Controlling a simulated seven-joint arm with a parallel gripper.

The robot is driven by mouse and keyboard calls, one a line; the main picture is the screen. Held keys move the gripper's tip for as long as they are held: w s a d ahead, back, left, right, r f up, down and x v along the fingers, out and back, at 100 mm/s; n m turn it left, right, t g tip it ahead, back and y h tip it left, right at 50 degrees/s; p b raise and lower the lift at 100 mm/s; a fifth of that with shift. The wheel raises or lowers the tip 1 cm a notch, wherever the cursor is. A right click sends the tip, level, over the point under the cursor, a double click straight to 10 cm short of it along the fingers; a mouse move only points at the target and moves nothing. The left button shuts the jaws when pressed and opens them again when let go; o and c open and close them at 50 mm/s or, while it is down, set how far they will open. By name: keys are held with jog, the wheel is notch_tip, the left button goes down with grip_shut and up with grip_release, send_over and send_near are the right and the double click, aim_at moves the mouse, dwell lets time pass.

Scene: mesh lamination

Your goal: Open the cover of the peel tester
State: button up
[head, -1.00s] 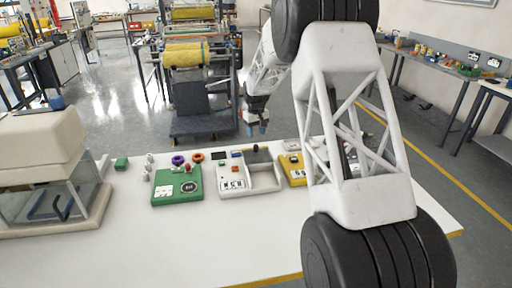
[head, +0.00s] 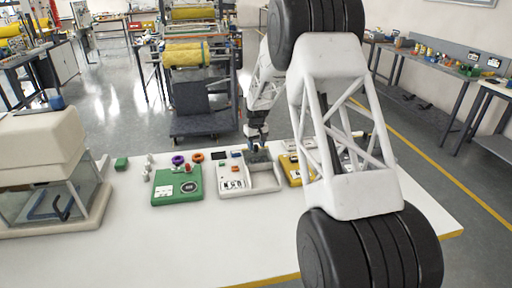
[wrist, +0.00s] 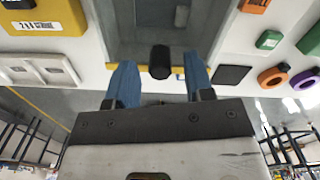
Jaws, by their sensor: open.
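The peel tester, a white box with a small screen and buttons (head: 231,182), stands on the table in the head view, with a grey recessed bay at its right half. In the wrist view a grey, glassy-looking panel (wrist: 155,25), apparently its cover, lies over the bay and looks down. A short black knob (wrist: 160,62) stands at the panel's edge. My gripper (head: 258,142) is at the far edge of the bay. In the wrist view its two blue fingers (wrist: 158,72) are apart, with the knob between their tips and gaps on both sides.
A green device (head: 177,187) stands left of the tester and a yellow device (head: 291,171) close at its right. Purple (head: 178,160) and orange (head: 197,157) rings lie behind the green one. A cream glass-sided case (head: 45,150) stands far left. The table's front is clear.

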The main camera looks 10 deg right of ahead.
jog(key=shift+f, duration=0.6)
grip_shut()
